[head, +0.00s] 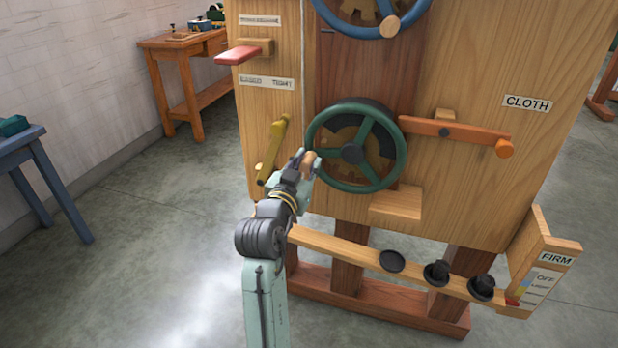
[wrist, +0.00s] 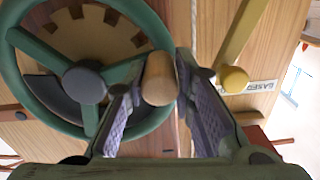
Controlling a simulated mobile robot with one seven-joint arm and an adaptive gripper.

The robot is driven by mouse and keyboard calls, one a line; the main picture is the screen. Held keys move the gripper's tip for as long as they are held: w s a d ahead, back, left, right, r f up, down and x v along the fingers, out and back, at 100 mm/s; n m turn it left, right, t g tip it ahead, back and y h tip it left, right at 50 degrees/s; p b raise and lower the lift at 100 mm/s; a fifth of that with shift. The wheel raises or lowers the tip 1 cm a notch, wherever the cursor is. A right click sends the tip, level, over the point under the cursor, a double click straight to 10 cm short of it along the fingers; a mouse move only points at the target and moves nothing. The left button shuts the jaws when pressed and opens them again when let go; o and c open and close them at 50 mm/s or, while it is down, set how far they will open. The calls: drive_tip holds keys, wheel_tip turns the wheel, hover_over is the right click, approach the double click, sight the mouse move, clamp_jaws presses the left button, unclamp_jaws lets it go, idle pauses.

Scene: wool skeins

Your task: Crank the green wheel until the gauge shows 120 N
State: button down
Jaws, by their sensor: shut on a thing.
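The green wheel (head: 364,187) stands upright on the front of the wooden machine, with a dark hub and a wooden crank handle (head: 309,157) at its left side. My gripper (head: 307,162) reaches up to that handle from below left. In the wrist view, the wheel's hub (wrist: 84,86) is left of centre and the round handle (wrist: 160,80) sits between my two fingers (wrist: 160,70). My gripper is shut on the handle. No gauge reading in newtons can be made out in either view.
A blue wheel (head: 366,31) is above. A yellow lever (head: 271,150) is close left of my gripper and an orange lever (head: 455,131) is to the right. A rail (head: 330,245) with black knobs runs below, ending at a FIRM panel (head: 541,270). A blue table (head: 35,145) stands left.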

sight(321, 125)
drive_tip(key=shift+a+r+m+b, duration=0.15)
drive_tip(key=shift+r+m+b, duration=0.3)
drive_tip(key=shift+r+m, duration=0.5)
wheel_tip(321, 125, up, 2)
drive_tip(key=m, duration=0.1)
drive_tip(key=m+b, duration=0.1)
drive_tip(key=shift+r+m, duration=0.2)
drive_tip(key=shift+m, duration=0.15)
drive_tip(key=shift+s+d+r+m+b, duration=0.1)
drive_tip(key=shift+d+r+m+b, duration=0.15)
drive_tip(key=shift+r+m, duration=0.3)
drive_tip(key=shift+s+d+r+m+b, duration=0.15)
drive_tip(key=shift+r+m+b, duration=0.1)
drive_tip(key=shift+r+m, duration=0.3)
drive_tip(key=shift+d+r+m+b, duration=0.25)
drive_tip(key=shift+r+m, duration=0.2)
drive_tip(key=shift+m, duration=0.25)
drive_tip(key=shift+d+r+m+b, duration=0.1)
drive_tip(key=shift+d+r+m, duration=0.3)
drive_tip(key=shift+m, duration=0.3)
drive_tip(key=c, duration=1.3)
unclamp_jaws()
drive_tip(key=shift+c, duration=0.2)
drive_tip(key=shift+f, duration=0.1)
